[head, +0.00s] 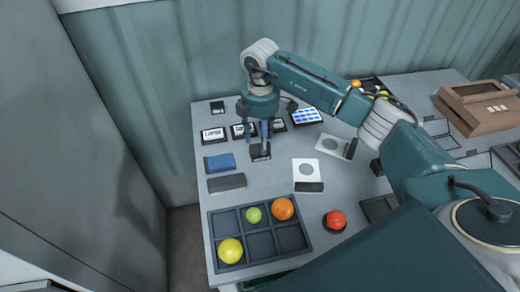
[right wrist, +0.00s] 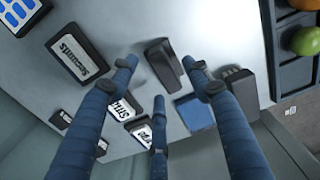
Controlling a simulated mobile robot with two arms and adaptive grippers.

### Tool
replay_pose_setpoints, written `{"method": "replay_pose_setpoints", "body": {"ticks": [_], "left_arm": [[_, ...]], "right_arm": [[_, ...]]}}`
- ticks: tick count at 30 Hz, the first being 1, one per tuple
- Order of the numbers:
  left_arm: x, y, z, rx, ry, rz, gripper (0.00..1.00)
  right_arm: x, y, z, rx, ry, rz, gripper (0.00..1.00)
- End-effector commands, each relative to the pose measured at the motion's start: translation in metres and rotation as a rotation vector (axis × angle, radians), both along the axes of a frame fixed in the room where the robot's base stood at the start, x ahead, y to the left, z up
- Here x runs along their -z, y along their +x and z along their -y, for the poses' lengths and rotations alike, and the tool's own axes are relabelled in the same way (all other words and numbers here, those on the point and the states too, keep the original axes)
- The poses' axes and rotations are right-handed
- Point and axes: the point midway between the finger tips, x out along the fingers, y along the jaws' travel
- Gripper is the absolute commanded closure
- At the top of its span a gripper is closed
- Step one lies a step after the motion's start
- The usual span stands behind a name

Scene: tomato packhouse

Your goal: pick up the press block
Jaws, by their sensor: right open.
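A small dark block (head: 260,152), probably the press block, lies on the grey table directly under my right gripper (head: 265,139). In the right wrist view the dark, wedge-like block (right wrist: 163,62) shows between and beyond the spread blue fingers of my right gripper (right wrist: 160,80). The gripper is open and holds nothing; whether a finger touches the block I cannot tell. A blue block (head: 219,162) and a dark grey block (head: 226,183) lie to the left on the table; the blue block (right wrist: 195,112) also shows near the right finger. My left gripper is not in view.
Several labelled dark stamps or cards (head: 213,134) stand behind the gripper. A compartment tray (head: 236,265) with yellow, green and orange fruit is at the front. White circle-marked cards (head: 306,171) lie right; a brown box (head: 480,112) stands far right.

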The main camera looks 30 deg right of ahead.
Motion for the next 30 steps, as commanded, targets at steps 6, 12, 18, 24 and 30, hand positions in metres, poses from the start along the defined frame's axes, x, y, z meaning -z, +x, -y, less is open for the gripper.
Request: {"method": "replay_pose_setpoints", "body": {"ticks": [6, 12, 18, 24, 30], "left_arm": [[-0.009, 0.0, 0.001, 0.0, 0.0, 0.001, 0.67], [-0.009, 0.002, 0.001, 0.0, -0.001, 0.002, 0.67], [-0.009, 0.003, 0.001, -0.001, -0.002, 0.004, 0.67], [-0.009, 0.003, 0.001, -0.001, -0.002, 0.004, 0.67], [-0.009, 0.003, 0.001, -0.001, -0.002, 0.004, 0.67]], "right_arm": [[0.027, -0.002, 0.001, 0.0, 0.001, -0.002, 0.51], [0.03, -0.001, 0.001, 0.0, 0.001, 0.0, 0.51], [0.03, -0.001, 0.001, -0.001, 0.001, 0.0, 0.77], [0.029, -0.001, 0.001, 0.0, 0.001, 0.0, 1.0], [0.029, -0.001, 0.001, 0.0, 0.001, 0.001, 1.0]]}}
